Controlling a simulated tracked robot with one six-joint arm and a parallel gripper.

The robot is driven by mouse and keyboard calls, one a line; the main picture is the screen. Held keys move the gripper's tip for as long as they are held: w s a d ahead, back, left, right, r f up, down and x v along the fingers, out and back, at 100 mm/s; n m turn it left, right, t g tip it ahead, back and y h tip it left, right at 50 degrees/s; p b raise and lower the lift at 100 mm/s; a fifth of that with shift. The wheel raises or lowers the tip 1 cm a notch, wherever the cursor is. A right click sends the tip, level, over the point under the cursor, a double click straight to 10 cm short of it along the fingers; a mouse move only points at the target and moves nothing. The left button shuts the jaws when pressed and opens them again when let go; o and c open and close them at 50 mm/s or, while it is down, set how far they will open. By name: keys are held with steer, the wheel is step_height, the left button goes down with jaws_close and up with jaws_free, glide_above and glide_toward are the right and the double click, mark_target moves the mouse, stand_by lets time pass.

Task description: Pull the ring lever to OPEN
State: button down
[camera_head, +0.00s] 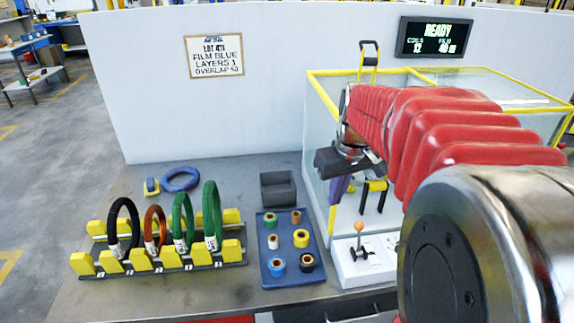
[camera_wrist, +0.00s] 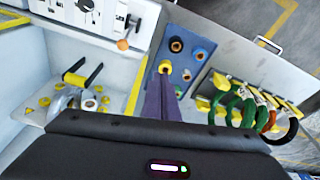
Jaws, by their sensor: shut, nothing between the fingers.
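A lever with an orange ball knob (camera_head: 360,227) stands on a white control box (camera_head: 350,265) at the front of the glazed machine. The knob also shows in the wrist view (camera_wrist: 122,44), beside dark slots on the box. I cannot read any OPEN marking, and I cannot tell whether this is the ring lever. My arm hides the right part of the box in the head view. My gripper (camera_head: 336,203) is shut and empty, its purple fingers pointing down above and left of the knob. In the wrist view the fingers (camera_wrist: 163,82) are together, apart from the lever.
A blue tray (camera_head: 268,222) with several film rolls lies left of the box. Several coils stand in a yellow-block rack (camera_head: 165,262) further left. A grey bin (camera_head: 278,188) sits behind the tray. The yellow-framed machine (camera_head: 316,120) has clear walls close to my arm.

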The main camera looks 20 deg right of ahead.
glide_above(359, 237)
steer(key=w+d, duration=0.1)
steer(key=w, duration=0.2)
steer(key=s+x, duration=0.1)
steer(key=x, duration=0.3)
steer(key=shift+d+r+g, duration=0.1)
steer(key=shift+r+g, duration=0.05)
steer(key=shift+g, duration=0.25)
step_height(359, 237, down, 10)
steer(key=w, duration=0.1)
steer(key=shift+w, duration=0.2)
steer(key=shift+a+r, duration=0.1)
steer(key=shift+a, duration=0.25)
steer(key=shift+s, duration=0.1)
